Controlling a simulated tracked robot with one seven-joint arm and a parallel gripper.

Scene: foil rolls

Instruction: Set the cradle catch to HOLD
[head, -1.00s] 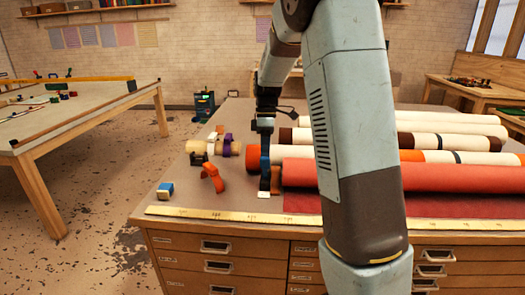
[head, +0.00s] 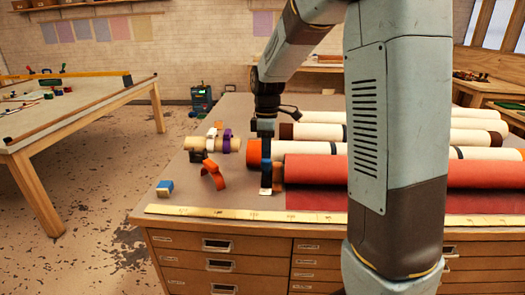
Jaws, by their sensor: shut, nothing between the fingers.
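My gripper (head: 265,130) hangs fingers-down over the left ends of the rolls in the head view. It is shut and empty; its fingertips are small and hard to make out. Just below it, a narrow upright piece with a blue band (head: 266,180) stands beside the left end of the red roll (head: 400,172). It may belong to the cradle. I cannot make out any HOLD marking, or which part is the catch or how it is set. My arm covers part of the rolls.
Several pale rolls (head: 430,136) lie behind the red one, one with an orange end (head: 253,153). To the left are a short tan roll with a purple clip (head: 227,142), an orange clip (head: 212,176) and a blue block (head: 165,188). A yellow ruler (head: 215,212) runs along the front edge.

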